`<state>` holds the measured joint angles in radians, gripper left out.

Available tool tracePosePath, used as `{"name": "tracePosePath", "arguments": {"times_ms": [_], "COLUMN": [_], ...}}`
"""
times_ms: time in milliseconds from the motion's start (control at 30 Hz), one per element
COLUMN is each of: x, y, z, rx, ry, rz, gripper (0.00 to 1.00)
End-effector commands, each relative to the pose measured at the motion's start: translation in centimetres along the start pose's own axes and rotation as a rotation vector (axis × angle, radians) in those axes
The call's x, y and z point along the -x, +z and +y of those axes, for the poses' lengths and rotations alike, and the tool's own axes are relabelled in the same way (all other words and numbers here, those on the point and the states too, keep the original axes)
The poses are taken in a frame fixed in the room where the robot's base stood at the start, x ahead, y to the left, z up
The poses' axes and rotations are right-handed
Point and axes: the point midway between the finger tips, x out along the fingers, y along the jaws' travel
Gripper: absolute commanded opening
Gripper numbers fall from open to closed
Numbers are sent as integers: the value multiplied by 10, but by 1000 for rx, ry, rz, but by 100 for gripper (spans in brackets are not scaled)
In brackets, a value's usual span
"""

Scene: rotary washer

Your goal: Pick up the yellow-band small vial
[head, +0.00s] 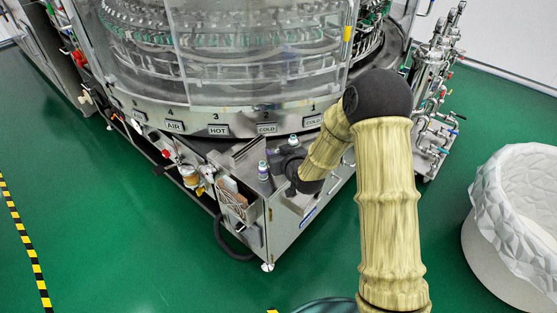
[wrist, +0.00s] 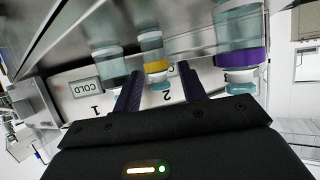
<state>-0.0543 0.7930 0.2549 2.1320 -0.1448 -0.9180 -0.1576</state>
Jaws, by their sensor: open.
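The yellow-band small vial (wrist: 153,52) shows in the wrist view, with a clear body, a yellow band and a white and teal end. The wrist picture appears upside down. My gripper (wrist: 161,70) is open, its two dark fingers pointing toward this vial. The vial lines up with the gap between the fingertips; I cannot tell how deep it sits between them. In the head view my dark gripper (head: 291,163) is low over the metal ledge, and the yellow band cannot be made out there.
The metal ledge (head: 285,215) sits below the washer's numbered panel (head: 217,131). A white bin (head: 490,235) stands at right.

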Motion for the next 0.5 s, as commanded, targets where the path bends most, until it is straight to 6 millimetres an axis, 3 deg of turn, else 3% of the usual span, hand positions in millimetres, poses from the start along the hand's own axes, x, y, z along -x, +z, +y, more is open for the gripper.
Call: {"name": "tracePosePath", "arguments": {"times_ms": [500], "x": [0], "y": [0], "z": [0], "rx": [0], "ry": [-1], "rz": [0], "gripper": [40]}}
